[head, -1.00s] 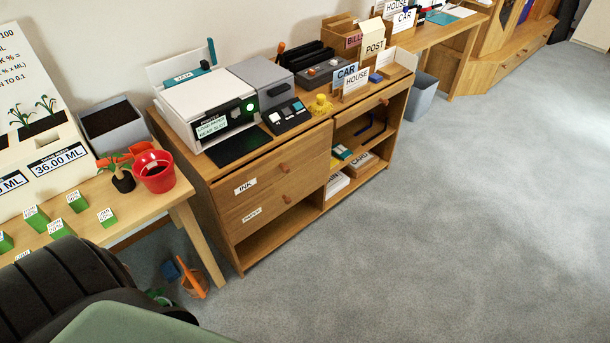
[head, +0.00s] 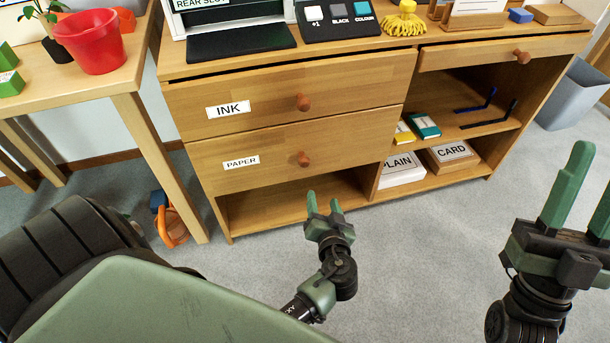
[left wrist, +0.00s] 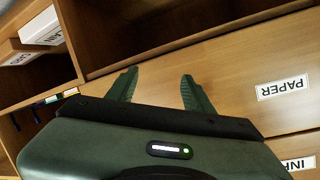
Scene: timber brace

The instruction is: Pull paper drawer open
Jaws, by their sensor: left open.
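The paper drawer (head: 270,153) is the lower drawer of the wooden cabinet, with a "PAPER" label (head: 241,161) and a round wooden knob (head: 304,159). It is closed. My left gripper (head: 323,200) is open and empty, in front of the cabinet and below the knob in the picture, apart from it. In the left wrist view, which is upside down, the paper drawer's front (left wrist: 225,80) lies beyond the open fingers (left wrist: 156,78); its knob is not visible there. My right gripper (head: 584,200) is open and empty at the right.
The closed ink drawer (head: 260,104) is directly above. Below is an open shelf (head: 270,208); boxes of plain paper (head: 402,171) and card (head: 450,156) sit in the right compartment. A table leg (head: 160,165) stands at the left. The carpet (head: 420,270) in front is clear.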

